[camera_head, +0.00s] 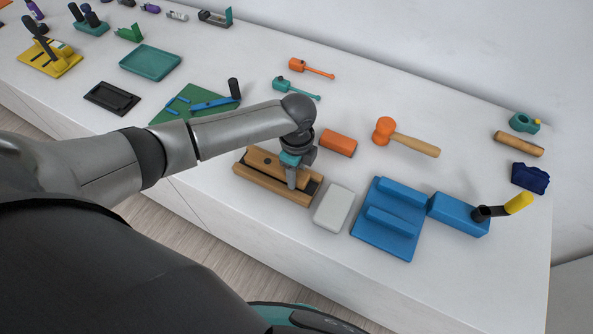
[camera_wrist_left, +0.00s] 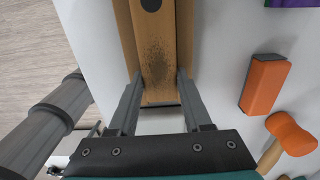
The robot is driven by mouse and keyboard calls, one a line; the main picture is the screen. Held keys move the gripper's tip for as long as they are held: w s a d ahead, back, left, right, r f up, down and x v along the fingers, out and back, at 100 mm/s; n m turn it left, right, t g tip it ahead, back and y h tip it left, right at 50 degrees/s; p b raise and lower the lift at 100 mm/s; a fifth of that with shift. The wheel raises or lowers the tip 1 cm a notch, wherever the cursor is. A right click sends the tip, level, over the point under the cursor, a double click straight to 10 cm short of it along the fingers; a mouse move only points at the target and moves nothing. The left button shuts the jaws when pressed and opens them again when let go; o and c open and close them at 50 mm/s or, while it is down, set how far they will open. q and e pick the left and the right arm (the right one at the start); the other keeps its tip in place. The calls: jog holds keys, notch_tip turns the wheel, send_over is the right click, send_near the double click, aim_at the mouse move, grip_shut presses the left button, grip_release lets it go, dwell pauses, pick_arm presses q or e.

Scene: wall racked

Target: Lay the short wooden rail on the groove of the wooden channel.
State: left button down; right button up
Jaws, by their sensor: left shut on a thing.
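The short wooden rail (camera_head: 262,161), light brown with a dark round spot, is lengthwise over the groove of the wooden channel (camera_head: 270,184). My left gripper (camera_head: 292,181) is shut on the rail near its right end. In the left wrist view, the two fingers (camera_wrist_left: 158,104) stand on both sides of the rail (camera_wrist_left: 154,60), and the channel's walls (camera_wrist_left: 123,32) run along both sides of it. I cannot tell whether the rail rests on the groove's floor or is slightly above it. My right gripper is not in view.
A light grey block (camera_head: 333,208) stands close to the channel's right end, with a blue stepped fixture (camera_head: 388,220) beyond it. An orange block (camera_head: 338,142) and a mallet (camera_head: 405,137) lie behind. A green board (camera_head: 195,104) is to the left.

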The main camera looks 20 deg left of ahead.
pick_arm(q)
jog(key=shift+f, duration=0.25)
jog(key=shift+c, duration=1.3)
grip_release()
notch_tip(320, 180, up, 15)
jog(key=shift+r+p, duration=0.2)
jog(key=shift+p, duration=0.1)
